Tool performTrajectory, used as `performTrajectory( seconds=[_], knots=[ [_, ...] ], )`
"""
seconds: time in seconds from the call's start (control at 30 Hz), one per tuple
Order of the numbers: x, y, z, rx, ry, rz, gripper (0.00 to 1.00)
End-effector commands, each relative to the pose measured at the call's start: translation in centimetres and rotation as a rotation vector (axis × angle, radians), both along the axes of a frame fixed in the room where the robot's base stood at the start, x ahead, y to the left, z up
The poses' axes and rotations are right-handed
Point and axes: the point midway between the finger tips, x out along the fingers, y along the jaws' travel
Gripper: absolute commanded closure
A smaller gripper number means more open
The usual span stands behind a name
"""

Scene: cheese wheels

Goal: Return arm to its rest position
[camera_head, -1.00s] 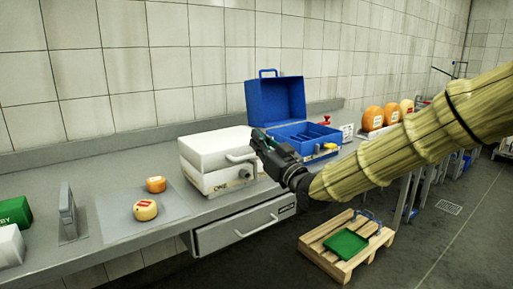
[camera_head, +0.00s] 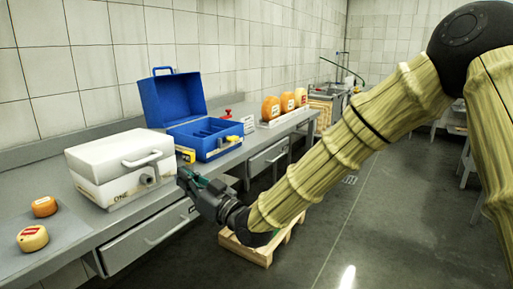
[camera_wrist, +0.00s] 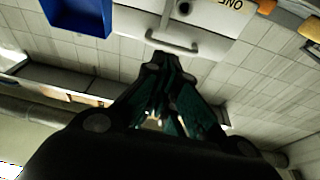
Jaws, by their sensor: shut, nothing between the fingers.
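My arm reaches in from the right in the head view. My gripper (camera_head: 184,176) is at its end, in front of the counter edge, right of the white box and below the open blue case. Its fingers are together and empty. In the wrist view my gripper (camera_wrist: 168,72) points at the white box front, which appears upside down beyond the fingertips. The white box (camera_head: 115,155), marked ONE, stands shut on the counter; its handle (camera_wrist: 172,46) also shows in the wrist view. No object hangs from the gripper.
The open blue case (camera_head: 172,100) stands on the counter behind the gripper. Two small cheeses (camera_head: 33,238) lie at the left; large cheese wheels (camera_head: 271,108) stand farther back. A wooden pallet (camera_head: 262,253) sits on the floor partly behind my arm. Open floor (camera_head: 390,220) lies right.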

Motion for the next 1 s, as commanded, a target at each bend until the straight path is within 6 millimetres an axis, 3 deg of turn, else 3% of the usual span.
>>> performTrajectory(
  seconds=[0.03,0.23,0.47,0.6,0.77,1.0],
  knots=[
    [0.3,-0.8,-2.6,-0.024,0.044,-0.016,1.0],
    [0.8,-4.9,-13.2,-0.126,0.243,-0.099,1.0],
    [-1.0,-10.6,-25.2,-0.248,0.477,-0.194,1.0],
    [-3.3,-14.4,-31.9,-0.323,0.619,-0.252,1.0],
    [-6.9,-19.0,-39.1,-0.411,0.781,-0.32,1.0],
    [-14.3,-26.5,-48.2,-0.548,1.027,-0.422,1.0]
  ],
)
